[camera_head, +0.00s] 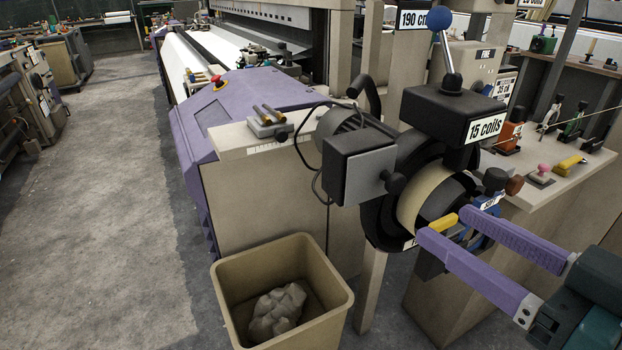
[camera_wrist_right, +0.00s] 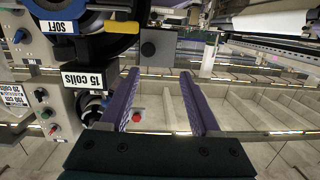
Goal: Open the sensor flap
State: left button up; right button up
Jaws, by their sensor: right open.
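No part is labelled as the sensor flap. My left gripper is out of view.
A beige bin (camera_head: 340,305) with a crumpled grey bag stands below the feeder. A black block labelled 15 coils (camera_head: 440,108), with a blue-balled lever (camera_head: 438,18), sits above the drum. A bench (camera_head: 600,165) with tools is at the right. The floor at the left is clear.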

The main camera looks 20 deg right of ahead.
aim_at(399, 185)
jog(key=shift+m+t+h, duration=0.3)
jog(key=shift+t+h, duration=0.1)
jog(key=shift+t, duration=0.4)
jog(key=w, duration=0.3)
jog(key=w+f, duration=0.1)
jog(key=w, duration=0.2)
jog(key=w+d+b, duration=0.1)
jog(key=w, duration=0.2)
jog(key=shift+w+f, duration=0.25)
jog(key=shift+f, duration=0.05)
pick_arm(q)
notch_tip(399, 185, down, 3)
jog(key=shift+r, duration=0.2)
pick_arm(e)
grip_shut()
